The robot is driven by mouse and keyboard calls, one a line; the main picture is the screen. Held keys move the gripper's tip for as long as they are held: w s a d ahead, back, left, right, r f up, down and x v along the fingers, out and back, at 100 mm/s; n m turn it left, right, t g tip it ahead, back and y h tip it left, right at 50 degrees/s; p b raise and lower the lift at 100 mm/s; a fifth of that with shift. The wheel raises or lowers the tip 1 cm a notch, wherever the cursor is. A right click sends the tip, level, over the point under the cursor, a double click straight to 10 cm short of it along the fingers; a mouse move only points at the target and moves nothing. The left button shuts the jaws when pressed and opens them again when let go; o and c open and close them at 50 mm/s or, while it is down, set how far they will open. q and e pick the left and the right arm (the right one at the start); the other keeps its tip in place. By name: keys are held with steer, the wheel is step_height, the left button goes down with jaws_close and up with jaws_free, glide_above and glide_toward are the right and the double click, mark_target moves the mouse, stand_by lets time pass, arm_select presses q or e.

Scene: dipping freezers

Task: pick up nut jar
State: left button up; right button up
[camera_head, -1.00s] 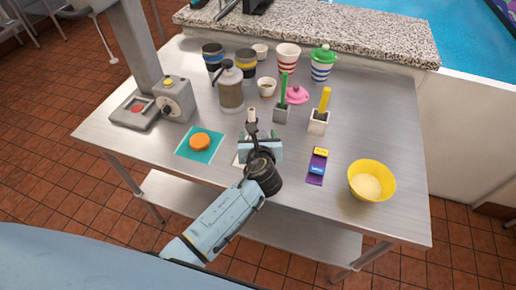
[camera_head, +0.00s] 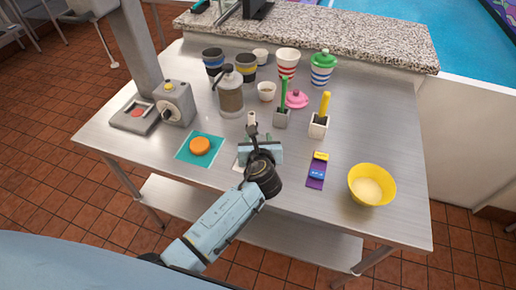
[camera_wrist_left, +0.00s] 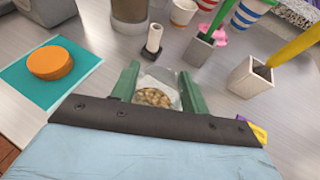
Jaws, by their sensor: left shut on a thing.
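The nut jar (camera_wrist_left: 153,94) is a small clear container with brown nuts, seen in the left wrist view between the two green fingers of my left gripper (camera_wrist_left: 160,92). The fingers are shut on it, one on each side. In the head view my left gripper (camera_head: 259,140) is over the front middle of the table, and the gripper and wrist hide the jar there. I cannot tell whether the jar's base touches the table. My right gripper is not in view.
On the steel table (camera_head: 215,172), an orange disc (camera_head: 200,146) on a teal mat lies left. A small white cylinder (camera_wrist_left: 154,36) stands just beyond the jar.

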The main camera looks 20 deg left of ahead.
arm_select(q)
step_height(320, 180, up, 10)
steer(key=p, duration=0.2)
stand_by(1.4)
